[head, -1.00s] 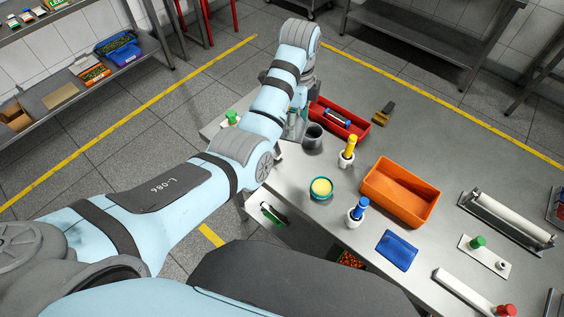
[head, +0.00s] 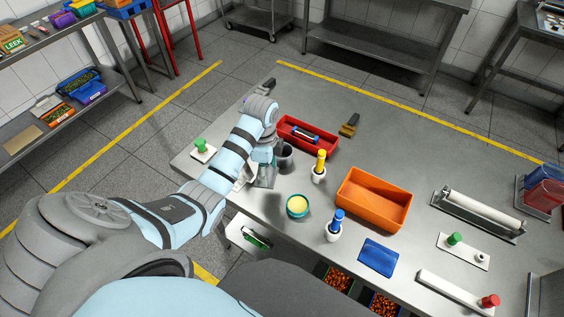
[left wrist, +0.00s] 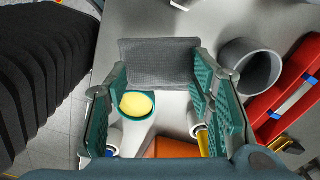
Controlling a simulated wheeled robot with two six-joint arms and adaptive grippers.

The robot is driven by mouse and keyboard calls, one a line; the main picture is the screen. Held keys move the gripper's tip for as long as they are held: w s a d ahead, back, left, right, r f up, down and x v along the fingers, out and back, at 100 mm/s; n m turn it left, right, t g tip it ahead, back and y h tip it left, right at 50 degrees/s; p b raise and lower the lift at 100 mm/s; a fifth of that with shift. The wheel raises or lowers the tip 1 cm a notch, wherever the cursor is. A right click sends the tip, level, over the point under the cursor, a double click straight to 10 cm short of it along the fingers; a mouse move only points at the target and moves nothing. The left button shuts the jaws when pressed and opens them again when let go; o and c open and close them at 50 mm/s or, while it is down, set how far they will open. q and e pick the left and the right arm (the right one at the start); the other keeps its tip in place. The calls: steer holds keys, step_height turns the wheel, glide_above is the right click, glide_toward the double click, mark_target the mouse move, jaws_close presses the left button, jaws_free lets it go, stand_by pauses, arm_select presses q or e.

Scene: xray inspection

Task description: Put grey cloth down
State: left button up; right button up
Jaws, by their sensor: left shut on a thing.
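My left gripper (head: 262,158) is low over the left part of the steel table, just left of the dark grey cup (head: 285,157). In the left wrist view its green-padded fingers (left wrist: 159,82) stand on either side of the grey cloth (left wrist: 158,60), which spans the gap between them. The gripper is shut on the cloth. In the head view the cloth (head: 266,179) shows as a small grey patch below the gripper, partly hidden by it. I cannot tell whether the cloth touches the table. My right gripper is not in view.
A red tray (head: 309,143) lies behind the cup. A teal bowl with yellow contents (head: 297,206), yellow-topped bottle (head: 319,168) and blue-topped bottle (head: 335,226) stand nearby. An orange bin (head: 374,199) and blue pad (head: 378,257) are farther right. A green-knobbed item (head: 202,148) is at the left edge.

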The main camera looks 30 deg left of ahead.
mark_target(267, 192)
arm_select(q)
step_height(267, 192, down, 4)
steer(key=shift+s+a, duration=0.1)
steer(key=shift+a, duration=0.05)
step_height(267, 192, down, 4)
steer(key=b, duration=0.3)
steer(key=shift+f+b, duration=0.25)
steer(key=shift+b, duration=0.15)
steer(key=shift+r+p, duration=0.3)
steer(key=shift+c, duration=0.3)
steer(key=o, duration=1.1)
steer(key=shift+f, duration=0.15)
